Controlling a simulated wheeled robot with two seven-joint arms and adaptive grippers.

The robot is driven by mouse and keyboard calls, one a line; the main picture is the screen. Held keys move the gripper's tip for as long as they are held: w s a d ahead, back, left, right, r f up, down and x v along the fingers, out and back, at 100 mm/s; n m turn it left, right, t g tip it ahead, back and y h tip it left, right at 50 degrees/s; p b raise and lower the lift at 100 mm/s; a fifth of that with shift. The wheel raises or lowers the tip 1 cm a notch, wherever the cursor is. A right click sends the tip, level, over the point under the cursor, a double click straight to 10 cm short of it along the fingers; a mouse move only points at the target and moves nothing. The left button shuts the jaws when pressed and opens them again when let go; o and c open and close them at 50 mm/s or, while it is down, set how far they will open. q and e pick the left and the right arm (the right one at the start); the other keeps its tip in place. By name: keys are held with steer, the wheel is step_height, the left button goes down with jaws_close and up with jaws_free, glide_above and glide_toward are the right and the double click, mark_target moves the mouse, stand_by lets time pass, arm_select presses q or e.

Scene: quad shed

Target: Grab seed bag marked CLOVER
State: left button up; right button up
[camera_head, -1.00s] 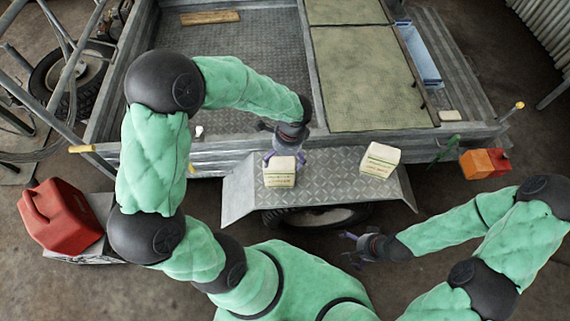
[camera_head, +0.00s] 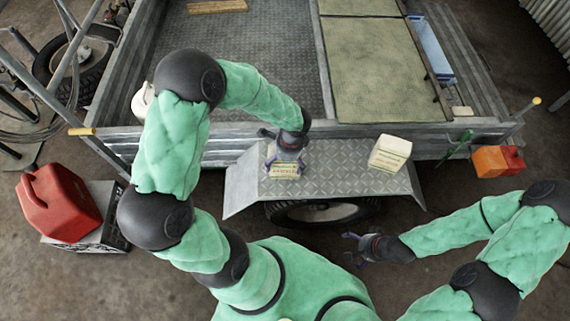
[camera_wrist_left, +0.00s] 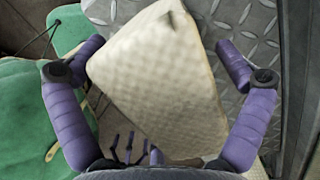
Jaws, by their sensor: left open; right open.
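A pale cream seed bag (camera_head: 284,174) with printed text stands near the left end of the ribbed metal fender (camera_head: 335,181). The print is too small to read surely. My left gripper (camera_head: 285,161) is open right over this bag, with its purple fingers at either side of the bag's top. In the left wrist view the bag (camera_wrist_left: 160,75) sits tilted between the spread fingers, with gaps at both sides. A second cream bag (camera_head: 389,153) stands on the fender's right part; its label is also unclear. My right gripper (camera_head: 357,250) is open and empty, low in front of the fender.
The trailer bed (camera_head: 260,60) lies behind the fender, with a side wall along its front. A red fuel can (camera_head: 60,203) stands at the left. The fender between the bags is clear.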

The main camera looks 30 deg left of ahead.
arm_select(q)
steer(key=shift+f, duration=0.2)
stand_by(0.6)
steer(key=c, duration=1.5)
